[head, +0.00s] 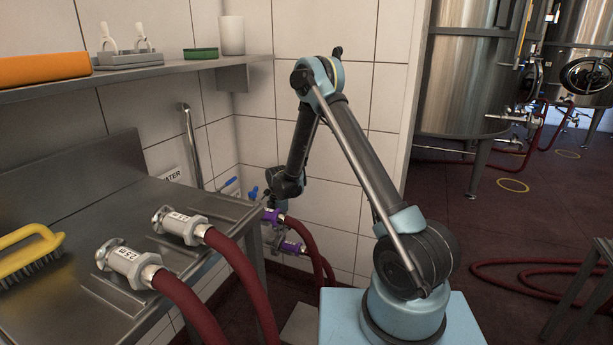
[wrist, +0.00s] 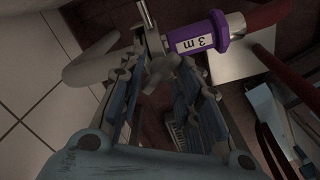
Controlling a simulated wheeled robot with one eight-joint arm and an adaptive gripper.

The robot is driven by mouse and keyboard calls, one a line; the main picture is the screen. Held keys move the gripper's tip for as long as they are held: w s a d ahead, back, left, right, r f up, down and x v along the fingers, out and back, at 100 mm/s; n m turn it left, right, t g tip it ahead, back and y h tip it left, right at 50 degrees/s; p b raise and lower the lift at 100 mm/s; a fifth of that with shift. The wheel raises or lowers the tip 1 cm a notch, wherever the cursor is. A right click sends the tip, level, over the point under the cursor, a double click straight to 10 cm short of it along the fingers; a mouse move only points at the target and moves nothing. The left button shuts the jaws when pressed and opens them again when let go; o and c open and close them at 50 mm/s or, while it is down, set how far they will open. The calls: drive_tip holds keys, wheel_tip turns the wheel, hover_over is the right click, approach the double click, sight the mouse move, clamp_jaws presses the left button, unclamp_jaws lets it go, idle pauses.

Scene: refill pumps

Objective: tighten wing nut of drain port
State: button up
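In the wrist view the two blue-grey fingers of my gripper (wrist: 158,68) are apart. A grey metal piece that looks like the wing nut (wrist: 160,74) lies between their tips; I cannot tell whether either finger touches it. I cannot tell for certain which part is the drain port. In the head view my arm reaches down to the pipework by the wall. Purple couplings (head: 293,248) with dark red hoses show there; the wing nut is hidden or too small to make out.
A steel bench (head: 100,245) on the left holds two metal hose couplings (head: 130,262) and a yellow brush (head: 28,255). A shelf (head: 180,70) hangs above. Blue valve handles (head: 253,192) are near my wrist. Steel tanks (head: 465,75) and hose (head: 530,285) are at right.

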drive_tip(key=shift+n, duration=0.9)
wheel_tip(320, 180, up, 17)
drive_tip(key=s+d+r+m, duration=0.3)
drive_tip(key=s+d+r, duration=0.1)
drive_tip(key=d+r, duration=0.6)
drive_tip(key=shift+d+r, duration=0.35)
drive_tip(key=shift+d, duration=0.7)
drive_tip(key=w+a+f+m, duration=0.1)
drive_tip(key=w+a+f, duration=0.3)
drive_tip(key=a+f, duration=0.75)
drive_tip(key=f, duration=1.6)
drive_tip(key=shift+a+f, duration=0.25)
drive_tip(key=shift+a, duration=0.05)
